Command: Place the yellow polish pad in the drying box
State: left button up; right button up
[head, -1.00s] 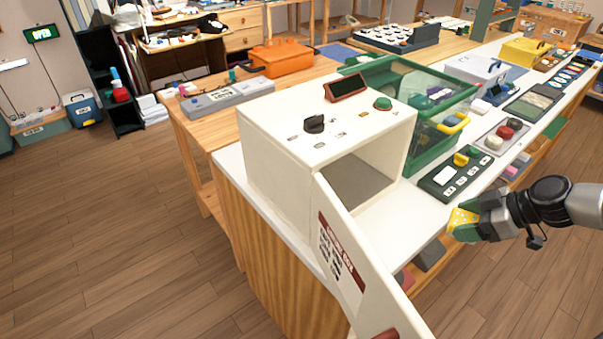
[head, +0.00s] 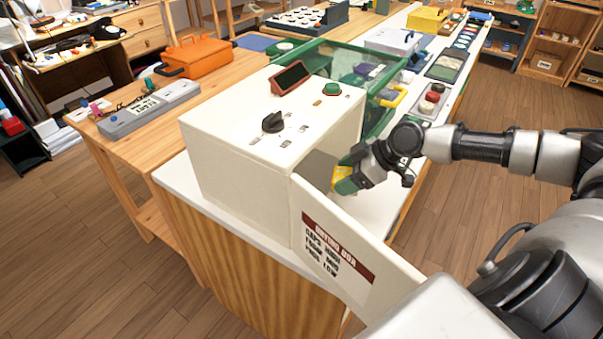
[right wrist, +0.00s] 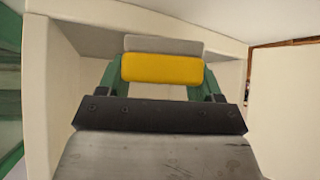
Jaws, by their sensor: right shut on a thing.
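The drying box (head: 235,155) is a white box on the bench, with a knob, a green button and a small dark display on top. Its labelled door (head: 345,250) stands open toward the front right. My right gripper (head: 343,180) is shut on the yellow polish pad (head: 345,171) at the box's open front. In the right wrist view the pad (right wrist: 161,69) sits between the green fingers, facing the opening of the box (right wrist: 38,70). A pale grey piece (right wrist: 163,44) shows just beyond the pad. My left gripper is not in view.
A green-framed clear bin (head: 402,78) stands directly behind the box. The open door's panel lies close below my right arm. An orange case (head: 193,57) and a grey device (head: 150,108) are on the wooden table at left.

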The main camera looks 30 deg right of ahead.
jog(key=w+a, duration=0.4)
jog(key=shift+r+p, duration=0.1)
jog(key=shift+p, duration=0.3)
jog(key=shift+w+a, duration=0.35)
jog(key=shift+w, duration=0.1)
jog(key=shift+w+a+r+p, duration=0.1)
jog(key=shift+w+a+p, duration=0.3)
jog(key=shift+w+a, duration=0.55)
jog(key=shift+w+a+f, duration=0.15)
jog(key=shift+f, duration=0.35)
jog(key=shift+w+a+f, duration=0.1)
jog(key=shift+f, duration=0.35)
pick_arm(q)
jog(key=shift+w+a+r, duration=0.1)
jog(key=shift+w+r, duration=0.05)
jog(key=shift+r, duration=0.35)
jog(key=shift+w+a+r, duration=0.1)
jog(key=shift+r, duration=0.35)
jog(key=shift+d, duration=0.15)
pick_arm(e)
jog(key=o, duration=1)
